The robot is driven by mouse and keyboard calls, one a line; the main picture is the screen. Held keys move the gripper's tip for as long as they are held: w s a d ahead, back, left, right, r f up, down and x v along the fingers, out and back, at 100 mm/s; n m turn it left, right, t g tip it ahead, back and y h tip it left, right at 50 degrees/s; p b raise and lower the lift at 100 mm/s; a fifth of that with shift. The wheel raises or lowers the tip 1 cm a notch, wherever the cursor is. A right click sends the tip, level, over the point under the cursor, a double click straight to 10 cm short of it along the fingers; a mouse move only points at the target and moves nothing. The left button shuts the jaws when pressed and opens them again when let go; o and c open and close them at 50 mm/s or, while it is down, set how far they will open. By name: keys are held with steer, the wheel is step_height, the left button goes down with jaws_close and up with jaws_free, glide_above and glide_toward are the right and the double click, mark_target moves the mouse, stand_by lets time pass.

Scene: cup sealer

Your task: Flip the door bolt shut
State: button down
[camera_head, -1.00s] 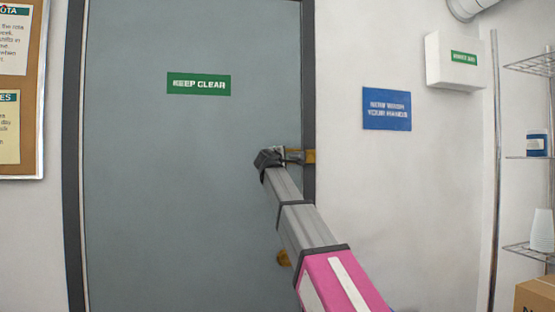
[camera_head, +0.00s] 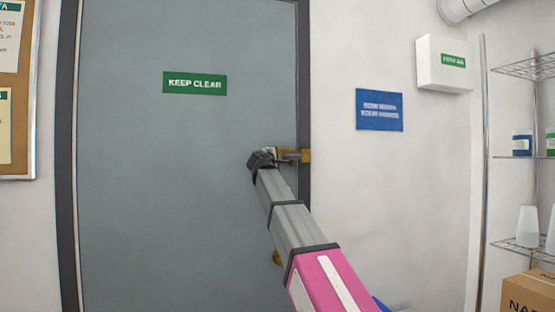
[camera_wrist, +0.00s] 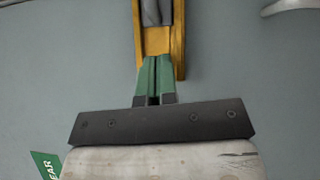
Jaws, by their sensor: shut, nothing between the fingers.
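The door bolt (camera_head: 304,156) is brass and sits at the right edge of the grey door (camera_head: 190,190), by the dark frame. In the wrist view its brass plate (camera_wrist: 157,42) runs up the picture, with a grey metal part (camera_wrist: 157,12) on it at the top edge. My gripper (camera_wrist: 155,60) has green fingers, pressed together and empty. The fingertips overlap the lower part of the brass plate in the wrist view; I cannot tell whether they touch it. In the head view my wrist hides part of the bolt, and the bolt's exact position is unclear.
A brass knob (camera_head: 277,258) is partly hidden behind my arm, lower on the door. A green sign (camera_head: 195,83) is on the door and a blue sign (camera_head: 379,110) on the right wall. A wire shelf (camera_head: 515,155) and a cardboard box (camera_head: 530,295) stand far right.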

steer(key=v, duration=0.9)
steer(key=shift+s, duration=0.3)
steer(key=d+f+m+g+y, duration=0.1)
steer(key=d+f+m+g, duration=0.2)
steer(key=f, duration=1)
steer(key=d+f+m+g, duration=0.1)
steer(key=d+f+g, duration=0.35)
steer(key=f, duration=0.95)
steer(key=d+f+m+g+y, duration=0.15)
steer(key=d+f, duration=0.45)
steer(key=f, duration=0.7)
steer(key=s+d+f+m+g+y, duration=0.1)
steer(key=s+d+f+m+g, duration=0.1)
steer(key=s+f, duration=0.6)
steer(key=s+d+f+m+g+y, duration=0.2)
steer(key=s+f, duration=0.6)
steer(key=f, duration=0.6)
steer(key=s+d+f+m+g+y, duration=0.1)
steer(key=s+d+f+m+g, duration=0.3)
steer(key=s+f, duration=0.4)
step_height(320, 180, down, 3)
steer(key=shift+s+f+m+g, duration=0.1)
steer(key=shift+s+m+g, duration=0.2)
steer(key=shift+m, duration=0.25)
steer(key=shift+d, duration=0.1)
